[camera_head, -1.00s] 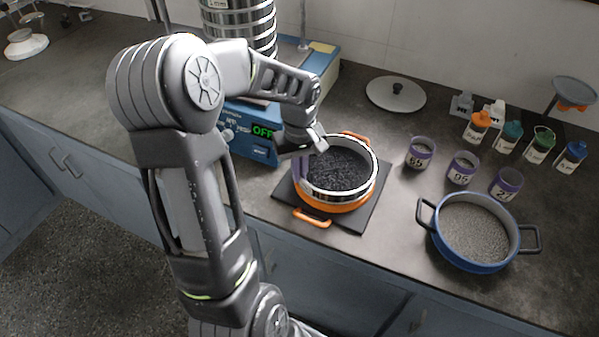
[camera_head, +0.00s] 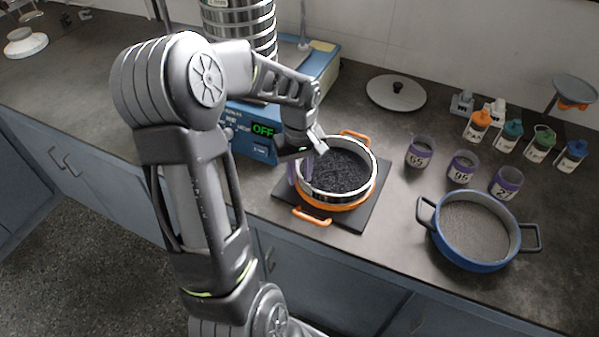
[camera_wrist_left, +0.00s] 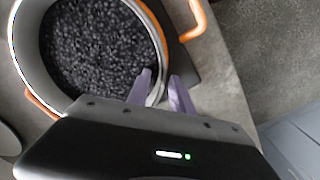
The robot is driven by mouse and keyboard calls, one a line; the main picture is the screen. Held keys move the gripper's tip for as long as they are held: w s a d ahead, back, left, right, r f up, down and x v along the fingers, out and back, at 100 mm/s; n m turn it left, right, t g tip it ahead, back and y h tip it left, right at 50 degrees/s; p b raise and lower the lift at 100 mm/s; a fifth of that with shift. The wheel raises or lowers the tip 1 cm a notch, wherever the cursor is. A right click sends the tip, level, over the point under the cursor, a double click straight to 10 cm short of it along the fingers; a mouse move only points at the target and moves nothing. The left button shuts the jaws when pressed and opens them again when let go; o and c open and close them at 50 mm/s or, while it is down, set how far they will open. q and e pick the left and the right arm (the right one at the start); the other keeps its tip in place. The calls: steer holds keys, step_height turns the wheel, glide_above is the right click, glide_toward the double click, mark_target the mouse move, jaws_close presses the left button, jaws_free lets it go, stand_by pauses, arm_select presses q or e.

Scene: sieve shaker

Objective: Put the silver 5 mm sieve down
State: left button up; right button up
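The silver sieve (camera_head: 338,201), full of dark grains, sits level on the orange pan (camera_head: 343,207), which stands on a dark square mat. It also shows in the left wrist view (camera_wrist_left: 29,60), with the pan's orange handles beside it. My left gripper (camera_head: 299,171) is at the sieve's left rim. In the left wrist view its purple fingers (camera_wrist_left: 161,80) are spread, one inside the rim and one outside, with a gap beside the outer finger. The sieve's size mark cannot be read. My right gripper is not in view.
A blue pot (camera_head: 470,255) of grey grains stands at the right. Purple-banded cups (camera_head: 462,168), small bottles (camera_head: 508,137) and a round lid (camera_head: 396,101) are behind. The blue shaker (camera_head: 252,150) reading OFF, with stacked sieves (camera_head: 240,25), stands close behind my left arm.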

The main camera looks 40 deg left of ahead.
arm_select(q)
step_height(320, 180, up, 12)
steer(key=shift+r, duration=0.15)
stand_by(0.4)
steer(key=shift+s, duration=0.1)
stand_by(0.7)
